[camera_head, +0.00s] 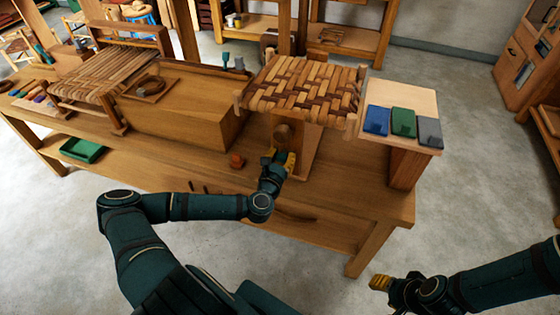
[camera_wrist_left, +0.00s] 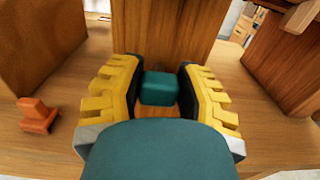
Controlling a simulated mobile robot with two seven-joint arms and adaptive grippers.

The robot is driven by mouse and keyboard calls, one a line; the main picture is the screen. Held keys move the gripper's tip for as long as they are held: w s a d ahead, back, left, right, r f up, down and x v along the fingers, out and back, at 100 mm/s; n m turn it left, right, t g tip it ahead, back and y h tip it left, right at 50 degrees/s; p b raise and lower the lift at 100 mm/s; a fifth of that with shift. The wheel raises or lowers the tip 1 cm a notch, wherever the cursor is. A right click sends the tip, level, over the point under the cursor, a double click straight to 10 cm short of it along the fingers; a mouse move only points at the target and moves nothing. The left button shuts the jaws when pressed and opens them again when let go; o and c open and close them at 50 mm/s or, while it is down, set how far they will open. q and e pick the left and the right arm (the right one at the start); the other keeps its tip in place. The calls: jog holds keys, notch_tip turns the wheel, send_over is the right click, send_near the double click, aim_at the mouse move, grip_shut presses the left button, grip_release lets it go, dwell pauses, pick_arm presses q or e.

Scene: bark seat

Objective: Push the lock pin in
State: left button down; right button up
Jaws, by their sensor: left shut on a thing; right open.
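My left gripper (camera_head: 280,160) is at the front of the wooden stand under the woven seat (camera_head: 300,88). In the left wrist view its yellow fingers (camera_wrist_left: 160,90) are shut on a small teal block (camera_wrist_left: 159,88), which looks like the head of the lock pin. The wooden post (camera_wrist_left: 165,30) rises right behind the block. Whether the block touches the post, and any shaft or hole, I cannot tell. A round wooden knob (camera_head: 283,132) shows above the gripper in the head view. My right gripper (camera_head: 382,284) is open and empty, off the bench at the lower right.
An orange piece (camera_head: 237,160) lies left of the left gripper, also in the left wrist view (camera_wrist_left: 38,115). A wooden box (camera_head: 190,115) stands left of the stand. Blue, green and grey pads lie on a raised block (camera_head: 400,92) at right. The bench front is mostly clear.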

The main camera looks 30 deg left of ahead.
pick_arm(q)
jog(key=c, duration=0.6)
grip_release()
jog(key=shift+w, duration=0.15)
jog(key=v, duration=1.2)
jog(key=shift+r, duration=0.1)
jog(key=shift+d, duration=0.1)
